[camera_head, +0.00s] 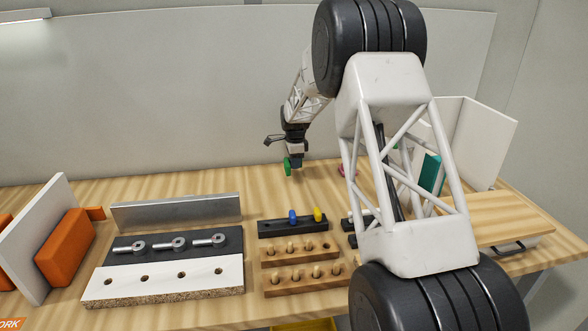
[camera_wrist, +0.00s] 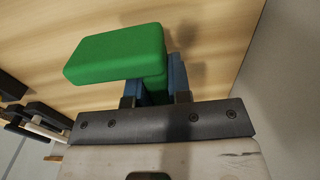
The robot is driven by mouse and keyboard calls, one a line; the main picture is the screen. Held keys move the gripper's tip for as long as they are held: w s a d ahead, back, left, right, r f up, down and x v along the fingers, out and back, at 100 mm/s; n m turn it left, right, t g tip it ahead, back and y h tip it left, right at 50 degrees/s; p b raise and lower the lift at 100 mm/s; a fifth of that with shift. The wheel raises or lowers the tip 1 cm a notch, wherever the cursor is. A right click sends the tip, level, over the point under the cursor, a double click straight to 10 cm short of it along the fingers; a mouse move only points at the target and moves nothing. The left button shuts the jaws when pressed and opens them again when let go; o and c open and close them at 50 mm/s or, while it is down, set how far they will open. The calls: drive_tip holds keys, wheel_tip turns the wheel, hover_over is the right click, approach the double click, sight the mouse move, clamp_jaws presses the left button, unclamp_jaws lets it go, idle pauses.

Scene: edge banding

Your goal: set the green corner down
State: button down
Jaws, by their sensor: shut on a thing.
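The green corner (camera_head: 288,165) is near the back edge of the table (camera_head: 215,190) in the head view. My gripper (camera_head: 294,155) holds it from above. In the wrist view the green corner (camera_wrist: 115,52) shows as a thick rounded slab with a lower part between the blue fingers of my gripper (camera_wrist: 160,85). The fingers are shut on that lower part. A soft shadow falls on the wood beside it. I cannot tell for sure whether the corner's underside touches the table.
A wooden board (camera_head: 505,217) lies right. My arm hides part of the right side. The table left of the corner is clear.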

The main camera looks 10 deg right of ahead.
sight(294, 174)
drive_tip(key=shift+w+f, duration=0.1)
drive_tip(key=shift+w, duration=0.8)
drive_tip(key=shift+f, duration=0.1)
drive_tip(key=shift+f, duration=1.65)
drive_tip(key=shift+f, duration=0.15)
drive_tip(key=c, duration=1.1)
unclamp_jaws()
drive_tip(key=shift+o, duration=0.2)
